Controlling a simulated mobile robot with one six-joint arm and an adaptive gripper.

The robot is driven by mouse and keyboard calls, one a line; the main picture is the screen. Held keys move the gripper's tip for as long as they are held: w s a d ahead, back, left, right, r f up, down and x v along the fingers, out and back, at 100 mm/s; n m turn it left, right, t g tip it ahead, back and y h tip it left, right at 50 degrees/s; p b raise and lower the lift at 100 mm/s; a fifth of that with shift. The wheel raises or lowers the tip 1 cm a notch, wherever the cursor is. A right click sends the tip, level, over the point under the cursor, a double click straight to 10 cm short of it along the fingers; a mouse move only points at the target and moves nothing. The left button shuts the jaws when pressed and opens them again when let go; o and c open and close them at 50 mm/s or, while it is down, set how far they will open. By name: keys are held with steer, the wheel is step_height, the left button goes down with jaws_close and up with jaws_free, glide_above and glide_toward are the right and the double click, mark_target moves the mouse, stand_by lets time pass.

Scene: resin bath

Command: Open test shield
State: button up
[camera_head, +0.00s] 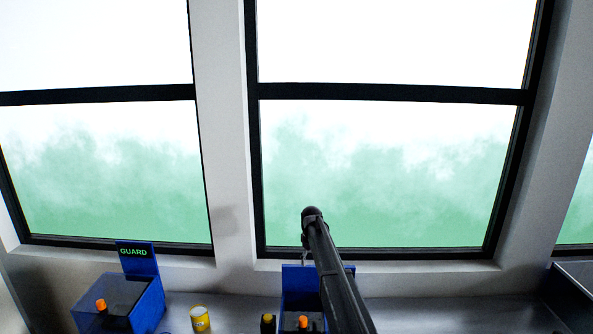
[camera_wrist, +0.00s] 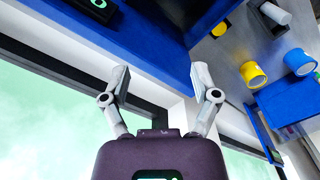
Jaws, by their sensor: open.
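No part carries a readable "test shield" label. A blue box (camera_head: 150,306) with a see-through dark cover, an orange knob (camera_head: 101,304) and an upright "GUARD" sign (camera_head: 135,253) stands at the lower left of the head view. A second blue box (camera_head: 292,280) stands at the lower middle, partly hidden by my arm, with another orange knob (camera_head: 303,321). In the wrist view my gripper (camera_wrist: 161,80) is open and empty, its two fingers spread apart below a large blue panel (camera_wrist: 150,48). A dark plate with green marks (camera_wrist: 97,5) shows at the top.
A yellow cylinder (camera_head: 200,318) stands between the boxes; a yellow one (camera_wrist: 252,74) and a blue one (camera_wrist: 298,62) show in the wrist view. A blue part (camera_wrist: 283,103) is at its right. Grey counter (camera_head: 420,312) lies bare at right; windows stand behind.

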steer(key=s+d+f+m+b, duration=0.2)
steer(key=s+d+f+b, duration=0.2)
steer(key=s, duration=1)
steer(key=s+d+f+m+b, duration=0.3)
steer(key=s+f+b, duration=0.6)
steer(key=s, duration=0.5)
steer(key=s+d+f+m+b, duration=0.2)
steer(key=s+d+f+b, duration=0.2)
steer(key=s, duration=1)
step_height(320, 180, down, 3)
steer(key=shift+s+d+r+m+b, duration=0.15)
steer(key=shift+s+d+m+b, duration=0.25)
steer(key=shift+b, duration=0.75)
step_height(320, 180, up, 16)
steer(key=r+n+p, duration=0.1)
steer(key=n+p, duration=0.8)
steer(key=p, duration=0.8)
glide_above(303, 318)
steer(key=shift+f+b, duration=0.3)
steer(key=shift+f, duration=0.2)
step_height(303, 318, down, 13)
steer(key=b, duration=1.3)
steer(key=shift+f+b, duration=0.2)
steer(key=shift+b, duration=0.2)
